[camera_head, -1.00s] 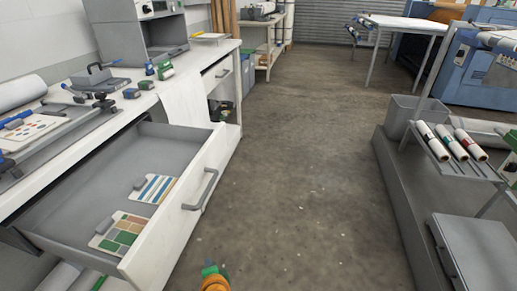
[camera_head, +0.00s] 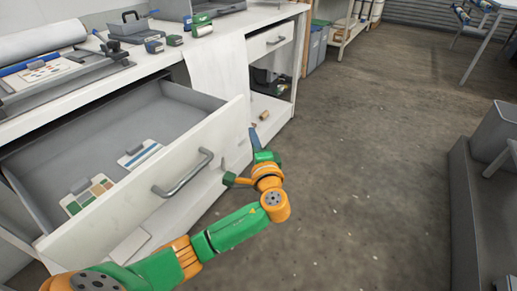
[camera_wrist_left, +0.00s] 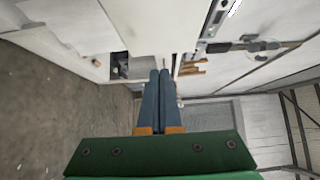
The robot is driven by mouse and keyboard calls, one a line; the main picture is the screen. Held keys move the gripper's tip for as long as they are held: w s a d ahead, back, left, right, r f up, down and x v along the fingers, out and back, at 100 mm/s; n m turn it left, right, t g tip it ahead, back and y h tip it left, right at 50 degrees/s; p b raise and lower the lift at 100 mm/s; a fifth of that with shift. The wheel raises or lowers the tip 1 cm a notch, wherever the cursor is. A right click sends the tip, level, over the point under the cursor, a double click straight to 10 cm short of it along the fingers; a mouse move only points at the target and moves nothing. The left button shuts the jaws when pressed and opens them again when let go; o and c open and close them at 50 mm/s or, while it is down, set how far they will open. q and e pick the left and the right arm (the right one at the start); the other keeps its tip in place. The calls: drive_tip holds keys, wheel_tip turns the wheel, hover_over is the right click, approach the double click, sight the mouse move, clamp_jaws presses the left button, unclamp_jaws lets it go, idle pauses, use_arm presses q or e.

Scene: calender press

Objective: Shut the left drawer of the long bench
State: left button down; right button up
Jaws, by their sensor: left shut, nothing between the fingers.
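The left drawer (camera_head: 130,205) of the long white bench (camera_head: 130,72) stands pulled out in the head view. Its white front carries a grey bar handle (camera_head: 184,174). Two colour cards lie inside, one with green and brown patches (camera_head: 88,194) and one with blue stripes (camera_head: 139,154). My left gripper (camera_head: 254,134) is beside the right end of the drawer front. It is shut and empty, and I cannot tell whether it touches the drawer. Its closed blue fingers (camera_wrist_left: 160,75) also show in the left wrist view. My right gripper is not in view.
A white cloth (camera_head: 217,75) hangs over the bench edge, and a smaller shut drawer (camera_head: 272,40) lies farther right. An open shelf space is below it. A grey platform with a bin (camera_head: 495,130) stands at the right. The floor between is clear.

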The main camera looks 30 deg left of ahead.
use_arm(q)
drive_tip(key=a, duration=0.2)
drive_tip(key=w+a, duration=0.1)
drive_tip(key=a, duration=0.1)
drive_tip(key=shift+w+a+p, duration=0.1)
drive_tip(key=shift+a+p, duration=0.2)
drive_tip(key=shift+a, duration=0.1)
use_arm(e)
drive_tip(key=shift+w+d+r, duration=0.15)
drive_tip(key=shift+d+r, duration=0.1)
